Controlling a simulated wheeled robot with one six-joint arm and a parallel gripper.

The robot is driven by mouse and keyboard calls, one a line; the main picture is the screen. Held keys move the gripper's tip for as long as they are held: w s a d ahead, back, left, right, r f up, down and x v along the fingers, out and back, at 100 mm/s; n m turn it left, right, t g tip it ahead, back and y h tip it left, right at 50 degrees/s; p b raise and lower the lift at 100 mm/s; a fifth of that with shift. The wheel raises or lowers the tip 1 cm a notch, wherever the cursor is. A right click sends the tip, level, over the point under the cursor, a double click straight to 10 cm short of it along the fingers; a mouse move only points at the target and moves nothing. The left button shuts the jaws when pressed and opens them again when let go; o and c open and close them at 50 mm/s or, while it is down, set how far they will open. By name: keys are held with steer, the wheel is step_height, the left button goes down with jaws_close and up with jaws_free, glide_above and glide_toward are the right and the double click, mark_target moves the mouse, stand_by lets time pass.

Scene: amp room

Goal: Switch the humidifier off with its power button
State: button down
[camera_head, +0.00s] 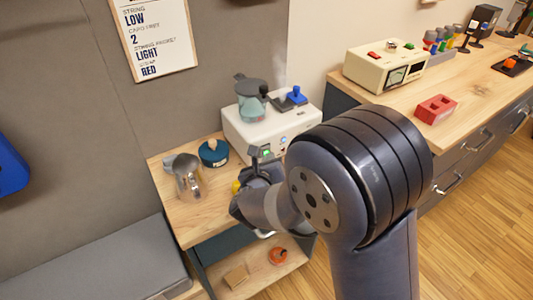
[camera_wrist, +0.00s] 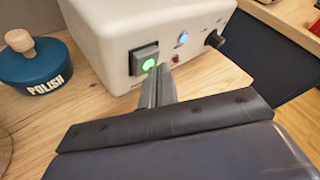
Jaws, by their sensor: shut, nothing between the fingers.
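The humidifier (camera_head: 240,132) is a white box with a translucent grey-green tank (camera_head: 250,107) on top, standing on a small wooden side table. In the wrist view its front (camera_wrist: 110,35) carries a dark square power button (camera_wrist: 142,56) with a glowing green symbol. A round blue light and a black knob (camera_wrist: 214,40) sit to the button's right. My gripper (camera_wrist: 157,72) is shut and empty, its fingertips at the lower right edge of the button. I cannot tell whether they touch it. In the head view my arm hides part of the humidifier's front.
A blue polish jar (camera_wrist: 32,68) stands left of the humidifier, with a metal pitcher (camera_head: 187,176) beside it. An orange item (camera_head: 278,256) lies on the lower shelf.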

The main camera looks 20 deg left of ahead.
steer(key=shift+w+a, duration=0.25)
steer(key=shift+s+d+b, duration=0.1)
steer(key=shift+b, duration=0.4)
steer(key=shift+s+d+b, duration=0.2)
steer(key=shift+b, duration=0.15)
steer(key=shift+d, duration=0.1)
steer(key=shift+s+d+f, duration=0.1)
steer(key=shift+s+d, duration=0.1)
steer(key=shift+s, duration=0.05)
steer(key=shift+s+d+b, duration=1.3)
steer(key=shift+s+d, duration=0.4)
steer(key=shift+d, duration=0.3)
